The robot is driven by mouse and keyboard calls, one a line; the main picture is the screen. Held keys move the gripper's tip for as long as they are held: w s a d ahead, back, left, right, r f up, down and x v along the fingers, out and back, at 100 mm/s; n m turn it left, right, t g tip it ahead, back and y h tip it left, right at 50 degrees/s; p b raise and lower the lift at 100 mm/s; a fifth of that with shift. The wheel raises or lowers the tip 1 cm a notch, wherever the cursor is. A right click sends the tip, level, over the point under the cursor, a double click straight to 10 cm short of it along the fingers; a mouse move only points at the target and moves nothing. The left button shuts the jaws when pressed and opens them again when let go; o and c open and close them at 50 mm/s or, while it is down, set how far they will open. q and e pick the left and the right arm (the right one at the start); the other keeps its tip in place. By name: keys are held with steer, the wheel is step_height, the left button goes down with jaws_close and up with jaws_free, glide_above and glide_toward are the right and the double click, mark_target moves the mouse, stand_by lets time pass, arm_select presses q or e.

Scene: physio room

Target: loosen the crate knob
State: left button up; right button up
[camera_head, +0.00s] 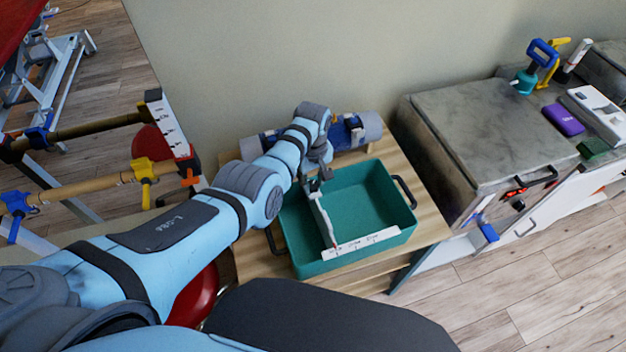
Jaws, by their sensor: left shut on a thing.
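A teal crate (385,241) with dark side handles stands on a wooden table. My right gripper is not in view.
A blue and grey roll (357,131) lies behind the crate against the wall. Wooden rails with a yellow clamp (144,170) are at left.

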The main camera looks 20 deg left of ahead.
arm_select(q)
steer(key=shift+s+f+n, duration=0.1)
steer(key=shift+n, duration=0.6)
steer(key=o, duration=0.9)
steer(key=shift+o, duration=1.3)
steer(key=shift+a, duration=0.1)
